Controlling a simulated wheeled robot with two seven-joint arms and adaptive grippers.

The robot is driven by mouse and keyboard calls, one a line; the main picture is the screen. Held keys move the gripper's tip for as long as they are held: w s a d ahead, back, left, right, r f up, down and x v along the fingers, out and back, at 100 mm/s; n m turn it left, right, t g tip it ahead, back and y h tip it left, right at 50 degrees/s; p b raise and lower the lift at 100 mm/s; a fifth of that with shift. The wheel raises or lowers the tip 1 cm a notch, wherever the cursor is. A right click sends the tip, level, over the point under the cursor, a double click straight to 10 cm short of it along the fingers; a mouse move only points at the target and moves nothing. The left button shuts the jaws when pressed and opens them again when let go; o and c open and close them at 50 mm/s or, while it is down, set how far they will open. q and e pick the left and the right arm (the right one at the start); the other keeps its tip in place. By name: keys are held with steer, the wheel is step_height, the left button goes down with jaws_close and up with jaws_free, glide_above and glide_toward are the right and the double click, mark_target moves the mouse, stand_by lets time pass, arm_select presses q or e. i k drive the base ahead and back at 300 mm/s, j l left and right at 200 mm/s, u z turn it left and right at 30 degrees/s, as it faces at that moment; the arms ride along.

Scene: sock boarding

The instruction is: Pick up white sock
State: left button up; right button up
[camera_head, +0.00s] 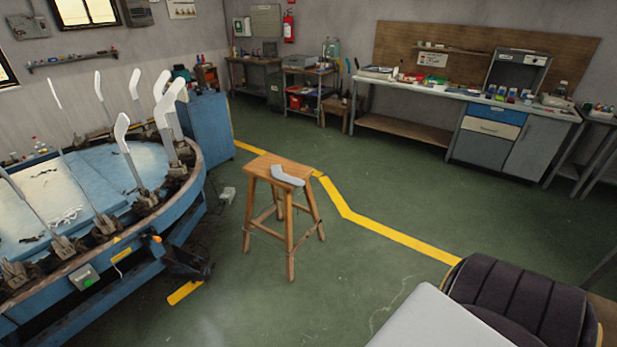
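A white sock (287,176) lies flat on top of a wooden stool (262,166) in the middle of the head view. It is bent in an L shape and lies across the right part of the seat, by its edge. Nothing touches it from above. Neither my left nor my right gripper is in the picture.
A round blue machine (196,211) with several upright white foot-shaped forms stands at left. A blue cabinet (208,132) is behind it. A workbench (430,102) lines the back right. A dark padded object (520,300) fills the bottom right. Green floor around the stool is mostly clear.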

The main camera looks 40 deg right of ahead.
mark_target(276, 171)
steer(key=z, duration=1.1)
steer(key=j+u, duration=0.7)
steer(key=i+j+u, duration=0.15)
steer(key=j+u, duration=0.25)
steer(key=z, duration=1.45)
